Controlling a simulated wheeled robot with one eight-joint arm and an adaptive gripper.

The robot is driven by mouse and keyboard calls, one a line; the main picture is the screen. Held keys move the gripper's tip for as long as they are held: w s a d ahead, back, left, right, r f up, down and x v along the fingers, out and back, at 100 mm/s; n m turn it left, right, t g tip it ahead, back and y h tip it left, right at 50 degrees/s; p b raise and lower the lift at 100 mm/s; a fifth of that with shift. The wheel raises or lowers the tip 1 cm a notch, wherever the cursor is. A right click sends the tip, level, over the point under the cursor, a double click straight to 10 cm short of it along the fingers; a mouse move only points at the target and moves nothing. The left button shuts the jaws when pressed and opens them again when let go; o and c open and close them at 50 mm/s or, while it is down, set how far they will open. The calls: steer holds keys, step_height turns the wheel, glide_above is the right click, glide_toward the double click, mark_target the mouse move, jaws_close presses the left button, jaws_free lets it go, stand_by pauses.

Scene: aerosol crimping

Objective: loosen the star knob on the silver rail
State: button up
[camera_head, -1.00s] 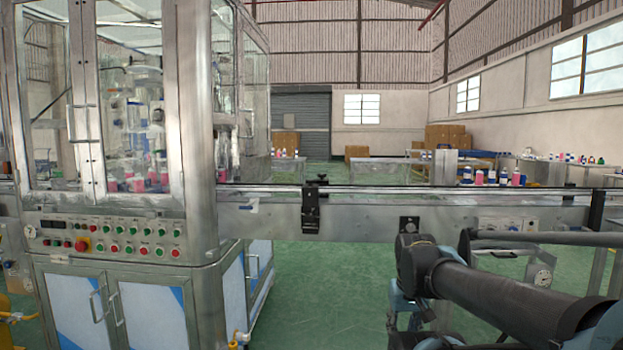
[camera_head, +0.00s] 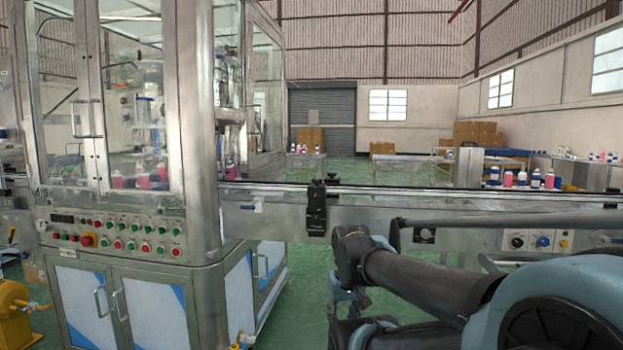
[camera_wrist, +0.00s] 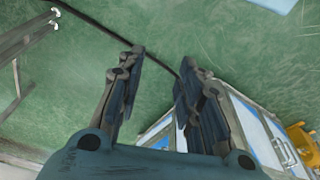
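The silver rail (camera_head: 275,207) of the conveyor runs across the head view, right from the machine cabinet. A black clamp bracket (camera_head: 316,212) sits on its front face. A small dark knob (camera_head: 331,178) shows at the bracket's top; its star shape is too small to make out. My gripper (camera_wrist: 161,56) is open and empty in the wrist view, its two dark fingers apart over green floor. The knob is not visible in the wrist view. In the head view my arm reaches in from the lower right, below and right of the bracket.
The glass-walled machine cabinet (camera_head: 150,225) with a button panel stands at the left. A yellow device (camera_head: 18,310) is at the lower left. A control panel (camera_head: 540,241) with round dials is on the rail's right part, behind my arm. Bottles (camera_head: 521,178) stand beyond the rail.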

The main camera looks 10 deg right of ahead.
steer(key=o, duration=0.5)
steer(key=shift+s+r, duration=0.2)
steer(key=w+r+m, duration=0.1)
steer(key=w+r, duration=0.2)
steer(key=r, duration=0.2)
steer(key=w+r+m, duration=0.1)
steer(key=w+r, duration=0.2)
steer(key=r, duration=0.2)
steer(key=w+r+m, duration=0.2)
steer(key=w+r, duration=0.1)
steer(key=r, duration=0.3)
steer(key=shift+w+r, duration=0.1)
steer(key=shift+w, duration=0.25)
step_height(320, 180, up, 32)
steer(key=r+m+g, duration=0.1)
steer(key=m+g, duration=0.1)
steer(key=m, duration=1.3)
glide_above(317, 182)
steer(key=w, duration=0.2)
steer(key=shift+m, duration=0.3)
step_height(317, 182, down, 18)
steer(key=shift+d+r, duration=0.1)
steer(key=c, duration=1.1)
